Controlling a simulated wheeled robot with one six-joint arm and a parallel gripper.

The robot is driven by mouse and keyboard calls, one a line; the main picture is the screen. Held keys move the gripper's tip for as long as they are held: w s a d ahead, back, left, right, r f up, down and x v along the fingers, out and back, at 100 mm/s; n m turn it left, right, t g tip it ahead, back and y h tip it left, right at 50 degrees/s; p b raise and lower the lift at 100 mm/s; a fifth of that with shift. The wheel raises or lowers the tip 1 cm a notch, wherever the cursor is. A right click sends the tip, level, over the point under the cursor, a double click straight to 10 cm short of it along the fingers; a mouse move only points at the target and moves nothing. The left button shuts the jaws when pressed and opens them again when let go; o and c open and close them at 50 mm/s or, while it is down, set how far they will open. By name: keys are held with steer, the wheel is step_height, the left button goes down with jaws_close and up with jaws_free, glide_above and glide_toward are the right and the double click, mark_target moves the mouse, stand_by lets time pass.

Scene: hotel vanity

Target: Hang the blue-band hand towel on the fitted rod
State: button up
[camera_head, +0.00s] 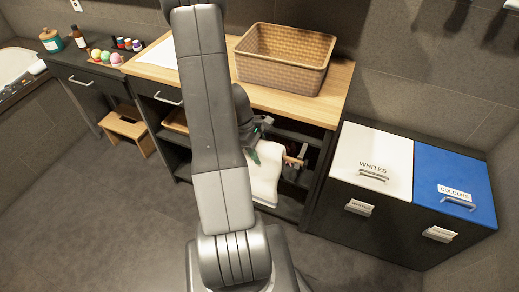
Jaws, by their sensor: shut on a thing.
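A white towel (266,178) hangs down in front of the vanity's open shelf space; no blue band shows on the part I can see. My gripper (256,150) is at the towel's upper end and shut on it, though my own arm hides part of the fingers. A short light-wood bar end (295,161) shows just right of the towel, likely the rod; the rest of it is hidden. I cannot tell whether the towel touches it.
A wicker basket (284,55) stands on the wooden counter (337,88) above. White and blue-lidded laundry bins (372,160) stand to the right. A wooden step stool (127,129) is at the left. The floor in front is clear.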

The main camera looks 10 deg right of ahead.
steer(key=shift+f, duration=0.2)
steer(key=o, duration=1.4)
steer(key=shift+o, duration=0.2)
steer(key=p+v, duration=0.1)
steer(key=v, duration=1.3)
steer(key=shift+s, duration=0.1)
steer(key=shift+f, duration=0.1)
steer(key=b+x, duration=0.1)
steer(key=x, duration=1.2)
steer(key=shift+d+f, duration=0.1)
steer(key=shift+f, duration=0.15)
steer(key=shift+r+p, duration=0.6)
steer(key=shift+r, duration=0.05)
